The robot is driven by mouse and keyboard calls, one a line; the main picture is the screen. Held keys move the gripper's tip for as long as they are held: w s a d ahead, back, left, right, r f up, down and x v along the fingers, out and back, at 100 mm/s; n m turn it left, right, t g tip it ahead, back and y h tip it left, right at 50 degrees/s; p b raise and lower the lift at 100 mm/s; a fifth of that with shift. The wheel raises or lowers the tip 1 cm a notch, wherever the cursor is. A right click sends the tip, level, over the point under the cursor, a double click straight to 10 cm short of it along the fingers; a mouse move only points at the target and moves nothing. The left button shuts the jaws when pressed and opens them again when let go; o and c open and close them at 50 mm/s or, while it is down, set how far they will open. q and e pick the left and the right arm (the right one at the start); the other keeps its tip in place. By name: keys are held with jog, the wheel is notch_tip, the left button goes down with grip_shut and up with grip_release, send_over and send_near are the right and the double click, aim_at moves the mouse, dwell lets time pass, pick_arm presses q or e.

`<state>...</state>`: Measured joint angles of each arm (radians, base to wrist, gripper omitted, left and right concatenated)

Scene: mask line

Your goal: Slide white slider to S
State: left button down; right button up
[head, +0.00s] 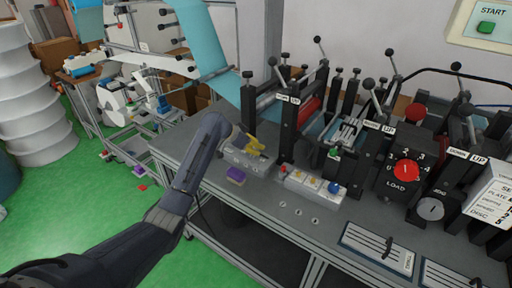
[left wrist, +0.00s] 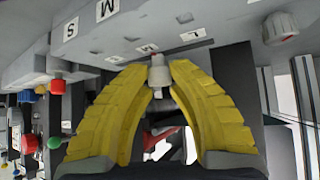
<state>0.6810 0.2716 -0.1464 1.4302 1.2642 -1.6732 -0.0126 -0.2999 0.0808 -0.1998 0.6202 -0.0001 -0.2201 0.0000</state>
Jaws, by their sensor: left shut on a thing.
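The white slider (left wrist: 158,70) is a small pale knob on the underside edge of a grey panel in the left wrist view. It is between the yellow fingertips of my left gripper (left wrist: 160,62), which are shut on it. An S label (left wrist: 69,30) and an M label (left wrist: 106,9) are to its left; an L label (left wrist: 193,36) is to its right, and another small label (left wrist: 147,48) is close by. In the head view my left gripper (head: 254,146) is at a grey control box (head: 248,160) on the bench, and its fingers hide the slider. My right gripper is not in view.
A panel with coloured buttons (head: 312,184) is to the right. Upright levers and dark machine frames stand behind. A grey knob (left wrist: 282,27) is right of the fingers in the wrist view.

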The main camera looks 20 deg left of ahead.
aim_at(266, 158)
pick_arm(q)
jog(key=shift+s+d, duration=0.25)
jog(key=shift+d, duration=0.55)
jog(key=shift+s+d, duration=0.25)
jog(key=shift+d, duration=0.55)
jog(key=shift+s+d, duration=0.25)
jog(key=shift+d, duration=0.55)
jog(key=c, duration=1.2)
grip_release()
jog(key=shift+d, duration=0.1)
jog(key=shift+c, duration=0.2)
jog(key=shift+s+a+r, duration=0.1)
jog(key=shift+a+r, duration=0.05)
jog(key=shift+a, duration=0.1)
jog(key=v, duration=1.1)
jog(key=shift+s, duration=0.2)
jog(key=shift+a+r, duration=0.1)
jog(key=shift+r, duration=0.05)
